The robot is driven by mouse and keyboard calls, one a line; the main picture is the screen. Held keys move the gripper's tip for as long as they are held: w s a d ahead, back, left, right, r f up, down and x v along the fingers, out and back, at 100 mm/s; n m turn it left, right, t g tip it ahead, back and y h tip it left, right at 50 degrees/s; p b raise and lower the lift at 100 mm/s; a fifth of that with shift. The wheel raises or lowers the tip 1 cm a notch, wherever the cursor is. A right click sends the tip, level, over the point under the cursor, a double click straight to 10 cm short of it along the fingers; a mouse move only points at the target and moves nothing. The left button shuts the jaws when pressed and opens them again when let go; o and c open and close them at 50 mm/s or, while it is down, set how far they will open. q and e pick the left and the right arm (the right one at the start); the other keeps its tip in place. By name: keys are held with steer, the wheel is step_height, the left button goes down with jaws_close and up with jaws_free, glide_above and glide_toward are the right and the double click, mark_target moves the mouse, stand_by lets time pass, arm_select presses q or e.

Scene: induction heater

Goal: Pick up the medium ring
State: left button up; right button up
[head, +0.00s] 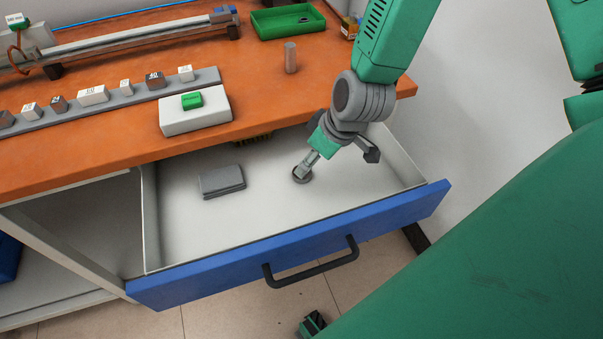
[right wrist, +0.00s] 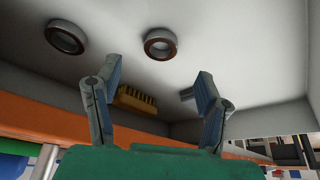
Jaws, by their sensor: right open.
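I cannot tell which is the medium one. The head view shows one ring (head: 302,175) in the drawer, partly covered by my right gripper; the other ring is not visible there. My right gripper (right wrist: 157,70) is open and empty, with its fingers apart below the middle ring in the picture. In the head view my right gripper (head: 309,160) reaches down into the drawer.
The open drawer (head: 320,233) has a blue front with a black handle. It also holds a flat grey block (head: 222,181) and a yellow brush (right wrist: 136,100). The orange tabletop (head: 262,85) overhangs its back, carrying a white box (head: 195,117) and a green tray (head: 287,20).

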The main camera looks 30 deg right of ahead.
steer(key=b+x, duration=0.2)
steer(key=x, duration=0.5)
steer(key=shift+r, duration=0.1)
steer(key=c, duration=1.3)
